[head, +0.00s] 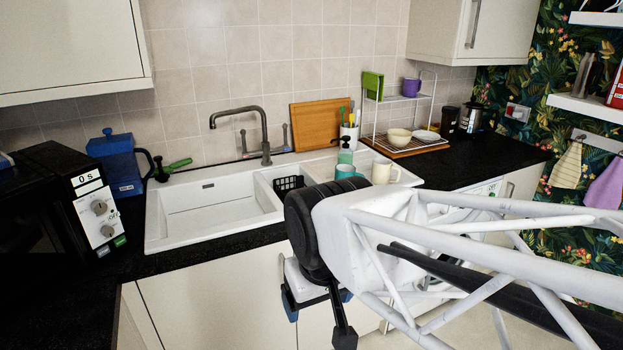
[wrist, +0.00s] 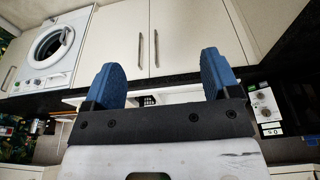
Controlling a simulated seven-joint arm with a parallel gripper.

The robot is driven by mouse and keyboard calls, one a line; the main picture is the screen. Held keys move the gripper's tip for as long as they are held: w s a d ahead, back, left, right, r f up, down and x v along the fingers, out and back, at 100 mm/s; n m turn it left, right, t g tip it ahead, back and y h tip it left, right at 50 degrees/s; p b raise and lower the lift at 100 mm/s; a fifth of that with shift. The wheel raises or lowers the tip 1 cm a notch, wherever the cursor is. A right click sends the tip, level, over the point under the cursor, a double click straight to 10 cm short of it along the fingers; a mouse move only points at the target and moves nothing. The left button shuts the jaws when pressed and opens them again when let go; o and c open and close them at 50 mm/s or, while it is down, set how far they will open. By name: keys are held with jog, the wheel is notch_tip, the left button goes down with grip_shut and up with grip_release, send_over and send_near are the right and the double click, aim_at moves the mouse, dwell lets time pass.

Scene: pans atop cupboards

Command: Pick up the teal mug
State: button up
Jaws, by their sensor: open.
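The teal mug (head: 344,172) stands on the sink's draining side in the head view, just behind my arm's wrist, so its lower part is hard to see. A teal soap bottle (head: 345,156) is right behind it and a cream mug (head: 384,172) is to its right. My gripper (head: 318,302) is in front of the cupboards, below the counter edge and apart from the mug. In the wrist view my gripper (wrist: 163,78) has its two blue fingers spread wide with nothing between them. I cannot make out the teal mug in the wrist view.
The white sink (head: 222,202) has an empty basin with a tap (head: 262,135) behind it. A black basket (head: 288,185) sits left of the mugs. A dish rack (head: 402,118) stands at the right, a microwave (head: 98,210) and blue jug (head: 118,160) at the left.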

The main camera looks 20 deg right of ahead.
dwell(0.3)
jog(key=w+d+r+m, duration=0.1)
jog(key=w+d+r, duration=0.2)
jog(key=w, duration=0.5)
jog(key=w+d+r+m, duration=0.2)
jog(key=w+r, duration=0.1)
jog(key=w, duration=0.5)
jog(key=m+g, duration=0.3)
jog(key=m, duration=0.5)
send_over(358, 175)
notch_tip(358, 175, down, 13)
jog(key=shift+r, duration=0.2)
jog(key=shift+w+d+f, duration=0.1)
jog(key=shift+d+f, duration=0.05)
jog(key=shift+d, duration=0.15)
jog(key=shift+f, duration=0.1)
jog(key=shift+f, duration=1.2)
jog(key=shift+f, duration=0.15)
